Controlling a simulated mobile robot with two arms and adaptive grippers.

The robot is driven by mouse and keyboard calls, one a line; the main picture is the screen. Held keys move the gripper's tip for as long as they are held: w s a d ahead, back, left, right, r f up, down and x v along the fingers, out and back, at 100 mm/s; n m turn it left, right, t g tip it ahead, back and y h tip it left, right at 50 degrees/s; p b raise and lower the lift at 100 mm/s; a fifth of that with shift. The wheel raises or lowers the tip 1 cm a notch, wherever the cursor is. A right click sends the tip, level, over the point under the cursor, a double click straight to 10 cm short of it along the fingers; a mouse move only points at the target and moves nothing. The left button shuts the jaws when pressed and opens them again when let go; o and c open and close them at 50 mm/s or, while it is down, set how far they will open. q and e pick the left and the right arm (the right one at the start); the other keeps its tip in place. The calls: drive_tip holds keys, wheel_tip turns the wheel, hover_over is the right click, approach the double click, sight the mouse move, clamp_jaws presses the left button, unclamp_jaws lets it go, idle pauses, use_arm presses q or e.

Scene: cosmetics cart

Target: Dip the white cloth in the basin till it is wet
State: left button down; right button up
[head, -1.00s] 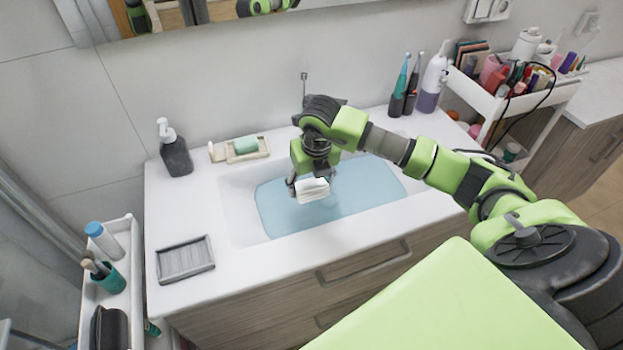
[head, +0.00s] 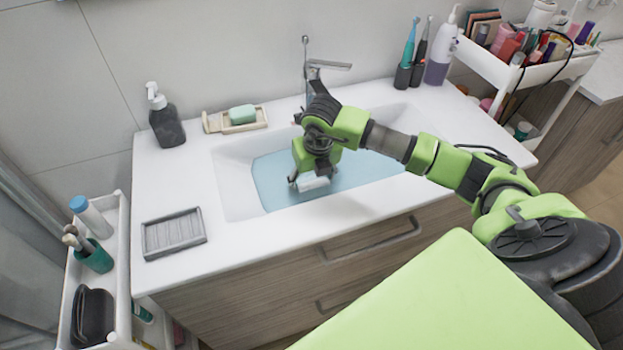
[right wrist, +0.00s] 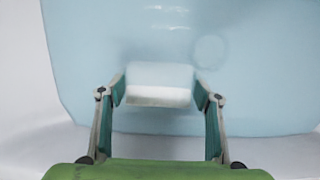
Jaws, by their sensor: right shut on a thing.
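The white cloth (head: 313,182) is a small folded block between the fingers of my right gripper (head: 312,184), which is shut on it. The basin (head: 235,188) is white, set in the counter, with pale blue water (head: 375,178) in it. The cloth is low over the basin, at or near the water surface. In the right wrist view the cloth (right wrist: 158,84) sits between the two fingertips against the blue water (right wrist: 250,70). I cannot tell how much of it is under water. My left gripper is not in view.
A tap (head: 330,66) stands behind the basin. A dark soap dispenser (head: 166,122), a soap dish with green soap (head: 242,117) and a grey ribbed tray (head: 173,234) are on the left of the counter. Toothbrushes (head: 412,60) and a bottle (head: 441,55) stand at the back right.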

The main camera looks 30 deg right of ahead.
drive_tip(key=shift+f+b, duration=0.3)
drive_tip(key=shift+f, duration=0.35)
drive_tip(key=shift+r, duration=0.15)
drive_tip(key=shift+r+p, duration=0.6)
drive_tip(key=shift+r, duration=0.1)
drive_tip(key=w+p+v, duration=0.2)
drive_tip(key=p+v, duration=0.5)
drive_tip(key=v, duration=0.5)
drive_tip(key=shift+w+d+r, duration=0.3)
drive_tip(key=shift+w+r, duration=0.05)
